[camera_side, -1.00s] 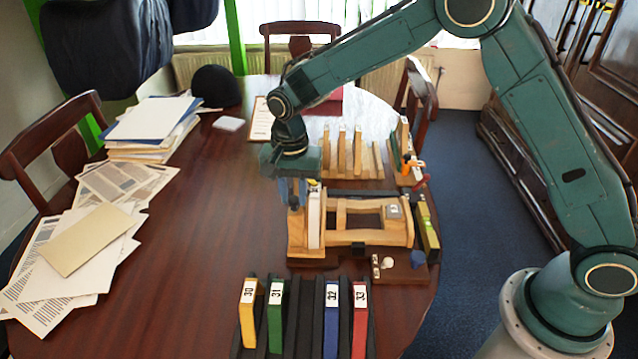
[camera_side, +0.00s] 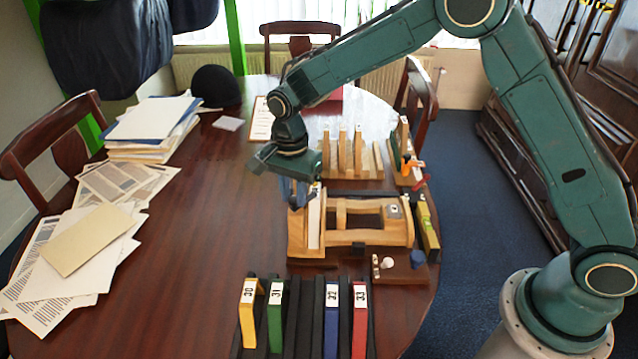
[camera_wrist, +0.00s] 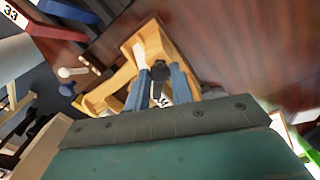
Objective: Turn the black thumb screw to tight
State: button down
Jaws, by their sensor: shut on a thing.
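The wooden fixture (camera_side: 365,238) lies on the table, with a white strip (camera_side: 314,222) standing near its left end. My gripper (camera_side: 297,200) is over that left end, fingers pointing down. In the wrist view, my gripper (camera_wrist: 161,88) has its two blue-grey fingers on either side of the black thumb screw (camera_wrist: 160,72) and is shut on it. The wooden fixture (camera_wrist: 181,65) shows around it in that view. In the side view the screw is hidden behind the fingers, and I cannot tell how tight it is.
Numbered coloured blocks (camera_side: 276,315) stand in a black rack at the front. A wooden rack (camera_side: 343,160) is behind the fixture. A level (camera_side: 427,228) lies to its right, with small parts on a brown board (camera_side: 402,270). The table to the left is clear up to the papers.

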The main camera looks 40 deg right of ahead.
aim_at(293, 199)
jog(key=c, duration=1.2)
grip_release()
jog(key=shift+r, duration=0.15)
notch_tip(293, 199, up, 14)
